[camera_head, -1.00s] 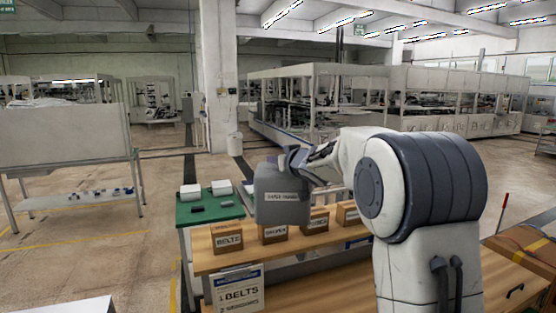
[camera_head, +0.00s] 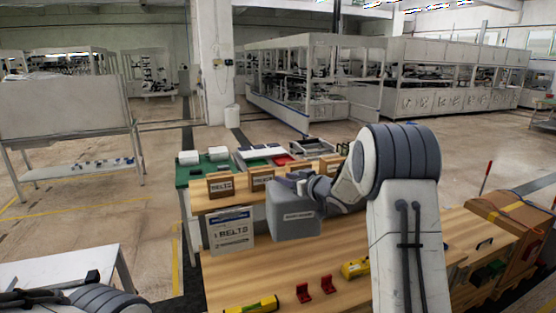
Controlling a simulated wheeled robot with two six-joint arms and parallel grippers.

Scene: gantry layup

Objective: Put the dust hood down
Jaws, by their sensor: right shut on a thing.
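The dust hood (camera_head: 294,215) is a grey box-like cover with a label on its front. My right gripper (camera_head: 291,178) is shut on the top of the hood. The hood is in front of the row of labelled boxes, over the wooden bench (camera_head: 240,272). I cannot tell whether its lower edge touches the bench top. My right arm covers the bench to the right of the hood. My left gripper is not in view; only part of my left arm shows at the lower left.
Cardboard boxes, one marked BELTS (camera_head: 221,185), stand on the raised shelf behind. A BELTS sign (camera_head: 231,231) is left of the hood. A yellow level (camera_head: 251,305), red brackets (camera_head: 304,293) and a yellow tool (camera_head: 355,268) lie in front. Bare wood lies between.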

